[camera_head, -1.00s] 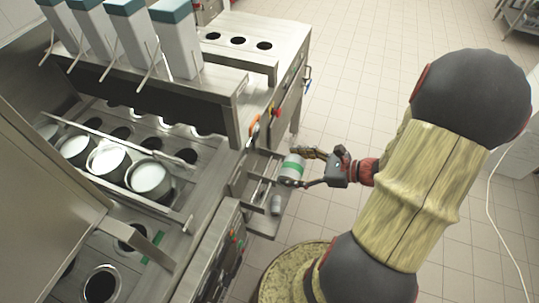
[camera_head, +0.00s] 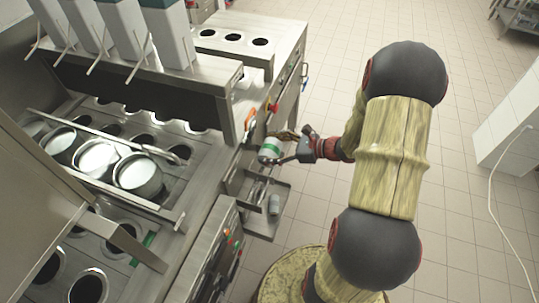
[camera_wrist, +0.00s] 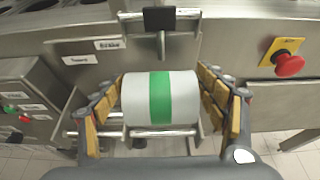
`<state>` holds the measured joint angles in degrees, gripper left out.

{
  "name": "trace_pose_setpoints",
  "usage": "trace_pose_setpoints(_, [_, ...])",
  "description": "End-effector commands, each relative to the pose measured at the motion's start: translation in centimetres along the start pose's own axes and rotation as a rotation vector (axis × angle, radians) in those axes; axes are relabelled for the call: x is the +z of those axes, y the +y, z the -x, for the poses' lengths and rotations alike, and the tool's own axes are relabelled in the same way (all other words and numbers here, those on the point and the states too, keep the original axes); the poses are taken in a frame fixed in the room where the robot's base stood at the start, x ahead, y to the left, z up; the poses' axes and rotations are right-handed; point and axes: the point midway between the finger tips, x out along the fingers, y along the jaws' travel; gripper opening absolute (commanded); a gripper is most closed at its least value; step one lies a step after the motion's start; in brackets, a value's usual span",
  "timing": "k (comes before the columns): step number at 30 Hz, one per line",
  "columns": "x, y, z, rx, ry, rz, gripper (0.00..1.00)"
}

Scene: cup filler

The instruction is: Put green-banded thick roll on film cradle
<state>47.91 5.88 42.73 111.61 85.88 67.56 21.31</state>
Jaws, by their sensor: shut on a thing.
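The thick roll (camera_wrist: 160,100), white with a green band around its middle, is between the fingers of my gripper (camera_wrist: 162,107) in the wrist view, lying crosswise. In the head view the roll (camera_head: 270,149) is close to the machine's front, and my gripper (camera_head: 281,148) is shut on it from the right. What seems to be the film cradle, a metal shelf with thin rods (camera_head: 256,190), sticks out from the machine's front just below the roll in the picture. Rods also show around the roll in the wrist view; whether they touch it I cannot tell.
A small grey cylinder (camera_head: 274,204) stands on the shelf's right part. A red stop button (camera_wrist: 289,65) is to the right of the roll, and a control box (camera_wrist: 25,105) is to the left. Open tiled floor lies right of the machine.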

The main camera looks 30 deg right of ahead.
Motion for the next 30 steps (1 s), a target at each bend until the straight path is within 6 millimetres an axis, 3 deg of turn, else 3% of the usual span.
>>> trace_pose_setpoints(7, [-3.1,-0.3,-1.7,0.0,0.0,-0.002,0.36])
trace_pose_setpoints(20, [-3.5,-0.3,-1.8,0.0,0.0,0.0,0.36])
trace_pose_setpoints(21, [-3.5,-0.3,-1.8,0.0,0.0,-0.001,0.74])
trace_pose_setpoints(30, [-3.5,-0.3,-1.8,0.0,0.0,-0.001,0.91])
